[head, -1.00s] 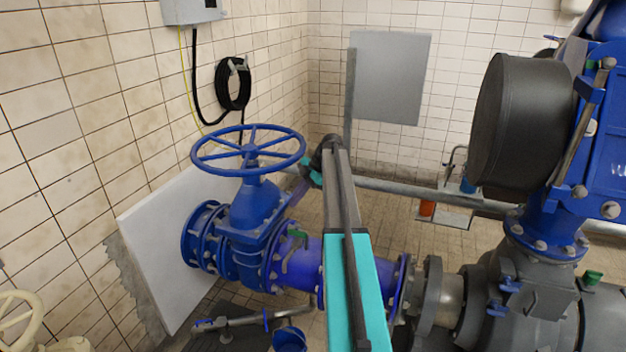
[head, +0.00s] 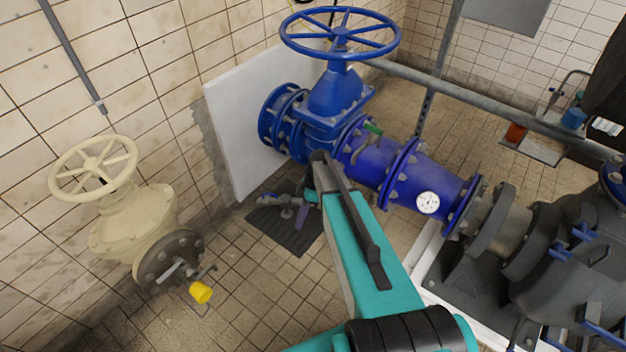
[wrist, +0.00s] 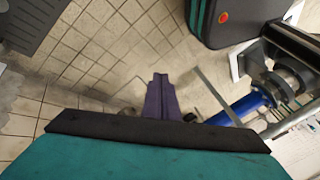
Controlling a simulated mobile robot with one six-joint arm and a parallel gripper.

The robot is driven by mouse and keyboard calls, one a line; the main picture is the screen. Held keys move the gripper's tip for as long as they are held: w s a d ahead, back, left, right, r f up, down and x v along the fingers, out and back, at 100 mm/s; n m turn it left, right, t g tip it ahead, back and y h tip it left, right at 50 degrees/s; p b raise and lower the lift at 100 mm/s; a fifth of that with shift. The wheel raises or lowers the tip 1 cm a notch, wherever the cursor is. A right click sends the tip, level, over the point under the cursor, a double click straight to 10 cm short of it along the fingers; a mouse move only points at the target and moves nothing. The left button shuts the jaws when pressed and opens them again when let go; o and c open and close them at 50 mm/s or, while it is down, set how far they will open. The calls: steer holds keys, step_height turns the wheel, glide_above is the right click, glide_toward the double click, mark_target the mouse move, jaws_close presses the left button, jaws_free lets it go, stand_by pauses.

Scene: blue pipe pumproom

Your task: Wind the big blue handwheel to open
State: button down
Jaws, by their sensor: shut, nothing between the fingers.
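The big blue handwheel (head: 341,34) sits level on top of the blue gate valve (head: 335,98) at the top of the head view, spokes and rim in plain sight. My gripper (head: 301,222) is below and in front of the valve, well apart from the wheel, partly behind my teal arm. In the wrist view my gripper (wrist: 160,78) shows as purple fingers closed together and empty, over the tiled floor. The handwheel is not in the wrist view.
A cream valve with its own handwheel (head: 93,168) stands at left, a yellow part (head: 201,292) near its flange. A blue pipe (head: 395,172) with a gauge (head: 428,202) runs right to grey pump parts. A grey rail (head: 470,98) passes behind. Tiled floor at lower left is open.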

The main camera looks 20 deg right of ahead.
steer(key=s+a+f+m+g+h, duration=0.1)
steer(key=s+a+f, duration=0.2)
steer(key=s, duration=0.3)
steer(key=s+a+f+m+g, duration=0.1)
steer(key=s+a+f, duration=0.2)
steer(key=s, duration=0.2)
steer(key=s+f+m+h, duration=0.3)
steer(key=s+m, duration=0.9)
steer(key=s, duration=0.8)
steer(key=shift+s+f+h, duration=0.15)
steer(key=shift+s+h, duration=0.1)
steer(key=shift+h, duration=0.35)
